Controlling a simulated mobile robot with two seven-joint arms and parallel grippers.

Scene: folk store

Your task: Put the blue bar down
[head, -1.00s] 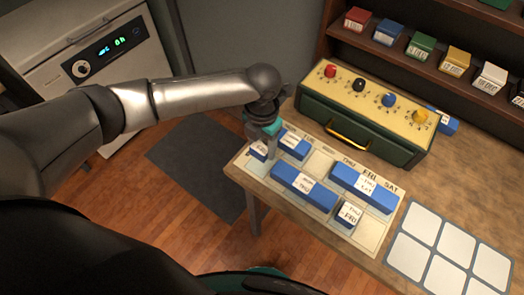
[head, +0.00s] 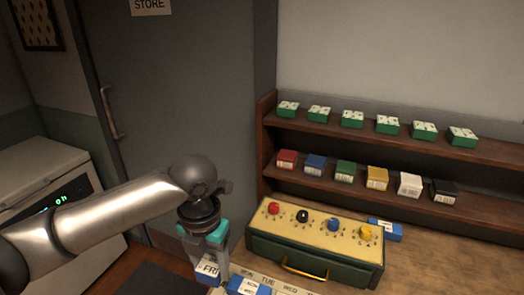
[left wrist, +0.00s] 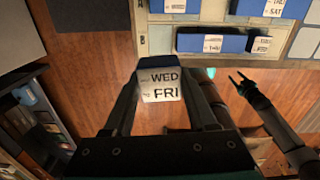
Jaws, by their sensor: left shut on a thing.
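My left gripper (head: 207,262) is shut on a blue bar whose white label reads FRI in the head view (head: 206,270). In the left wrist view the bar's label (left wrist: 161,87) reads WED and FRI, between the two fingers. The bar is off to the side of the day board (left wrist: 158,40), above the floor in that view.
A green console (head: 318,245) with coloured knobs and a yellow handle stands behind the board. A blue block (head: 388,231) lies at its right. Shelves (head: 390,150) hold coloured boxes and green packs. A white appliance (head: 45,190) stands at the left.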

